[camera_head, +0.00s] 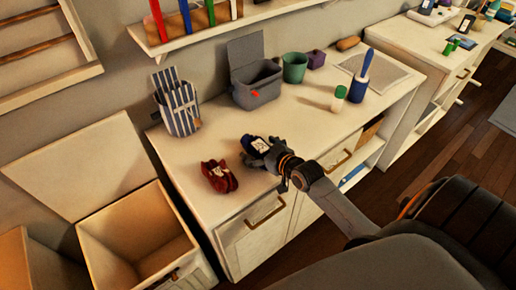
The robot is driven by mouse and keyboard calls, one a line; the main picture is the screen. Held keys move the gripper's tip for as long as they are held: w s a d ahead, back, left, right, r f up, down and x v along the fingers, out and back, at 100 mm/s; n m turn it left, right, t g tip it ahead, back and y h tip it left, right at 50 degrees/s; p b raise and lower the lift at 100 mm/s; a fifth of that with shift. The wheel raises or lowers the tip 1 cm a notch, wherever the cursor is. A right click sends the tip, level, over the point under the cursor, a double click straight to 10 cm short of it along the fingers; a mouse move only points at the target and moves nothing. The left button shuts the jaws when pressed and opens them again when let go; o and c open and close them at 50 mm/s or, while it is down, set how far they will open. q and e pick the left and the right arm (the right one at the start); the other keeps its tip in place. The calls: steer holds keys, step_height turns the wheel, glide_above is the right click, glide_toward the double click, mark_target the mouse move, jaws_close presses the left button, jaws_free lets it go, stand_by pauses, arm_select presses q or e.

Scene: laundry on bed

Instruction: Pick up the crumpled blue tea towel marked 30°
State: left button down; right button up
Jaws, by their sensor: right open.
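A dark blue crumpled cloth (259,144) with a white mark lies on the pale countertop, near its front edge. The mark is too small to read. My right gripper (260,157) is open right at the blue cloth and hides part of it. I cannot tell whether the cloth lies between the fingers or whether they touch it. A crumpled dark red cloth (219,177) with a white mark lies to the left of it. My left gripper is not in view.
A striped holder (178,108), a grey lidded bin (256,86), a green pot (294,67) and a purple box (316,59) stand along the back. A white-and-green bottle (338,99) and a blue-handled roller (361,78) stand at right. An open box (138,235) stands lower left.

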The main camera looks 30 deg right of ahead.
steer(key=shift+c, duration=0.4)
steer(key=c, duration=1.2)
steer(key=shift+r, duration=0.1)
steer(key=shift+c, duration=0.2)
